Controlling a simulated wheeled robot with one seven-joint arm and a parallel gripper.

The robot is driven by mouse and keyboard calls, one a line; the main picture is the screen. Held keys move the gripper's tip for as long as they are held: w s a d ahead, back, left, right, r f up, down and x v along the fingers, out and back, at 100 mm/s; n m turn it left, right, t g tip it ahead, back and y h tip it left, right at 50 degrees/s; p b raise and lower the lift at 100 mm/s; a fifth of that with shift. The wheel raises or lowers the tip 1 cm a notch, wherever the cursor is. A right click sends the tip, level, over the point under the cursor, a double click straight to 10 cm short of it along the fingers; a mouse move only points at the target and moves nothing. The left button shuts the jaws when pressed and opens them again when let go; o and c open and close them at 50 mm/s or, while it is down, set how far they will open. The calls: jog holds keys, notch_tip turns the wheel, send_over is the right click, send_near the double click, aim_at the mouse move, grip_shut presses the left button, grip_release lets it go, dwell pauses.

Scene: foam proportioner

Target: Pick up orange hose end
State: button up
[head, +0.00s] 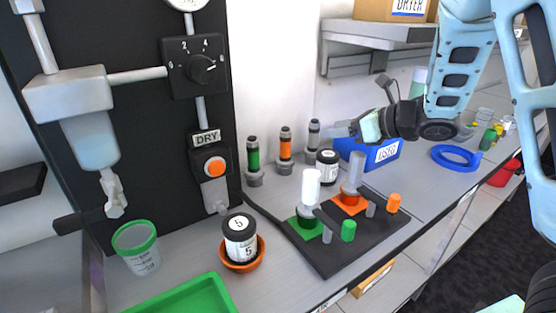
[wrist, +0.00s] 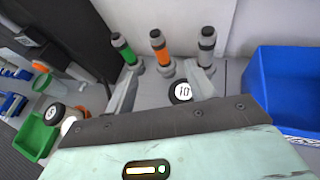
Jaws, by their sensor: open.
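The orange hose end (head: 286,147) stands upright in a grey base at the back of the bench, between a green one (head: 253,157) and a grey one (head: 313,139). In the wrist view the orange hose end (wrist: 158,44) stands beyond my fingers, near the middle of the gap between them. My gripper (head: 338,131) is open and empty, to the right of the hose ends in the head view. Its two fingers (wrist: 162,88) show spread apart in the wrist view, not touching the orange hose end.
A black-lidded jar marked 10 (wrist: 181,92) stands close by the right finger. A blue bin (wrist: 285,95) is to the right. A black board (head: 330,240) with green and orange fittings lies in front. A jar marked 5 (head: 240,240) sits in an orange dish.

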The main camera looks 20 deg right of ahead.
aim_at(281, 135)
jog(key=shift+n, duration=0.4)
jog(key=shift+a+p+x, duration=0.15)
jog(key=shift+p+x, duration=0.65)
jog(key=shift+x, duration=3.55)
jog(key=shift+a+p+x, duration=0.15)
jog(key=shift+p+x, duration=0.65)
jog(key=shift+x, duration=3.6)
jog(key=shift+s+r, duration=0.2)
grip_shut()
